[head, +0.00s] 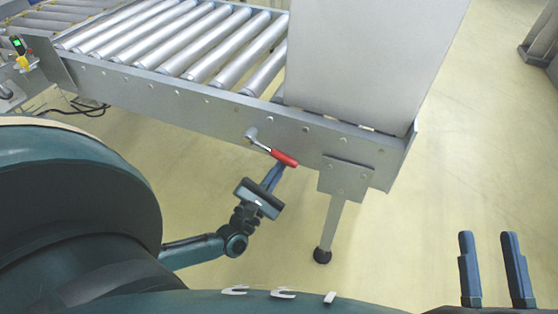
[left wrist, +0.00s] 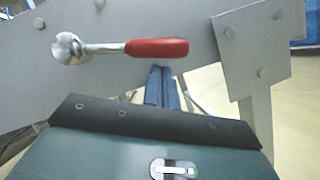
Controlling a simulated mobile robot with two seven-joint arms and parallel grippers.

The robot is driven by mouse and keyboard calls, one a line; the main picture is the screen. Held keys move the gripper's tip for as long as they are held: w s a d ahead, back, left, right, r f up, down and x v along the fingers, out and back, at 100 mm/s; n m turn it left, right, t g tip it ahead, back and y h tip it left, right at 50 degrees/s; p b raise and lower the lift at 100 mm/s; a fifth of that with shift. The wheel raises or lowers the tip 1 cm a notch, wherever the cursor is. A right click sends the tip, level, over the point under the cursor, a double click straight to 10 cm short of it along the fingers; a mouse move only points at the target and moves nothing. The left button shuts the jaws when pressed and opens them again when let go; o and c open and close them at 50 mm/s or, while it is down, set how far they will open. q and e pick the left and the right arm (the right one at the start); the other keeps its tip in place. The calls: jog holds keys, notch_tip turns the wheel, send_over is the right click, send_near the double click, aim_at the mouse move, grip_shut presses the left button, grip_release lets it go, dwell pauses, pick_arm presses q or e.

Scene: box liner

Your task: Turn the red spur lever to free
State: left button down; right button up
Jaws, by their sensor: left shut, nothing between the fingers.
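The spur lever (head: 284,158) has a red handle on a metal arm, mounted by a round silver hub on the side plate of the roller conveyor. In the head view it slopes down to the right from its hub. In the left wrist view the red handle (left wrist: 157,48) lies nearly level, right of the hub. My left gripper (head: 276,172) is shut and empty, its fingertips (left wrist: 161,70) just below the handle; I cannot tell whether they touch it. My right gripper (head: 490,238) is open and empty at the lower right, far from the lever.
The roller conveyor (head: 225,105) runs across the top left, with a large grey panel (head: 365,60) standing at its right end. A conveyor leg (head: 331,225) stands right of my left gripper. A yellow and black handheld device (head: 20,52) is at the far left.

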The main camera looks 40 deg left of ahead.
pick_arm(q)
jog(key=shift+s+d+r+n+y, duration=0.15)
jog(key=shift+d+r+n+y, duration=0.2)
jog(key=shift+n, duration=0.25)
jog(key=shift+a, duration=0.1)
pick_arm(e)
jog(key=shift+s+r+y, duration=0.25)
jog(key=shift+y, duration=0.05)
pick_arm(q)
jog(key=v, duration=0.7)
jog(key=shift+s+f+p, duration=0.2)
jog(key=shift+s+p, duration=0.1)
jog(key=shift+p, duration=0.1)
pick_arm(e)
jog(key=shift+s+f+m+h, duration=0.3)
jog(key=shift+f+h, duration=0.1)
jog(key=shift+f, duration=0.25)
jog(key=shift+a, duration=0.1)
